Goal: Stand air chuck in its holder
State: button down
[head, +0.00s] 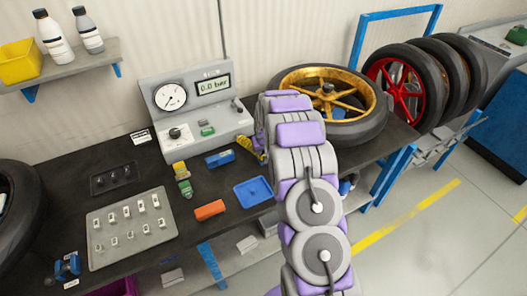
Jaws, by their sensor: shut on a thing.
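My gripper (260,152) is at the end of my arm, over the bench to the right of the gauge console, and is mostly hidden by my arm. It is shut on a yellow and dark thing (246,145), which appears to be the air chuck. Only a small part of that thing shows, so I cannot tell its tilt or whether it touches the bench. I cannot identify the holder with certainty. A dark plate with small round features (115,179) lies left on the bench, apart from my gripper.
The gauge console (195,115) reads 0.0 bar. Blue (220,159), yellow (180,169), green (184,188) and orange (210,210) pieces lie nearby, with a blue tray (253,191) and a grey board (130,228). A gold-rimmed wheel (330,92) lies at right.

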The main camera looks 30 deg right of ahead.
jog(key=shift+c, duration=1.8)
grip_release()
jog(key=shift+r, duration=0.15)
jog(key=shift+r+p, duration=1.1)
jog(key=shift+r, duration=2.2)
